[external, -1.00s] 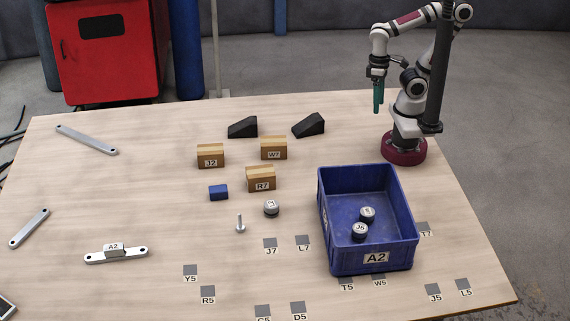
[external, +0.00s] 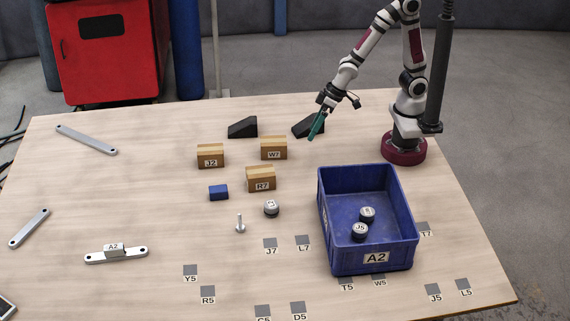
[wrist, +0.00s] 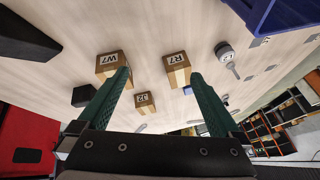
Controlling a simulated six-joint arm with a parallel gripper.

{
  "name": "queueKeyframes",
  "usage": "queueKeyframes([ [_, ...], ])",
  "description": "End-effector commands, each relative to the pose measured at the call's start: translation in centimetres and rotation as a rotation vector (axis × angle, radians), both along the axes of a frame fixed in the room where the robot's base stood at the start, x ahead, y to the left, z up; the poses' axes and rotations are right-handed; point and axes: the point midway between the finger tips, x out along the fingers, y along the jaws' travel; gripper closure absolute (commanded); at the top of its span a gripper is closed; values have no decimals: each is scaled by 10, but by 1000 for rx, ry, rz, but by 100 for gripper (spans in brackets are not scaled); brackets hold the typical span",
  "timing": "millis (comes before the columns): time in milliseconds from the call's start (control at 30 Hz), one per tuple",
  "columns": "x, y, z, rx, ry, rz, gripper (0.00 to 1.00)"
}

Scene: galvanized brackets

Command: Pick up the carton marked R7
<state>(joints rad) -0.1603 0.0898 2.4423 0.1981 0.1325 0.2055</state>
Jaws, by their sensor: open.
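The carton marked R7 (external: 261,180) is a small brown box standing on the table, left of the blue bin. It also shows in the wrist view (wrist: 177,70), upper middle, just beyond the tip of the right finger. Cartons W7 (external: 273,148) and J2 (external: 210,156) stand behind it. In the wrist view, W7 (wrist: 110,66) is near the left fingertip and J2 (wrist: 144,102) lies between the fingers. My gripper (external: 313,136) is open and empty, tilted above the table, right of W7 and up and right of R7.
A blue bin (external: 325,225) marked A2 holds two round grey pieces. Two black wedges (external: 243,127) (external: 309,126) lie at the back. A small blue block (external: 218,192), a capped round piece (external: 271,208) and a bolt (external: 240,223) lie near R7. The table's left middle is fairly clear.

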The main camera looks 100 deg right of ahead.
Motion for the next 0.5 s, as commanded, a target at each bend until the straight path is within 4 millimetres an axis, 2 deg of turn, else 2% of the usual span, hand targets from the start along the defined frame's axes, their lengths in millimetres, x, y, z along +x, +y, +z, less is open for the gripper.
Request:
queueKeyframes([
  [33, 27, 8, -21, -26, -79, 15, 0],
  [100, 65, 16, -43, -75, -232, 32, 0],
  [200, 99, 28, -70, -159, -438, 78, 0],
  [300, 110, 39, -87, -234, -591, 141, 0],
  [500, 114, 49, -97, -292, -705, 206, 0],
])
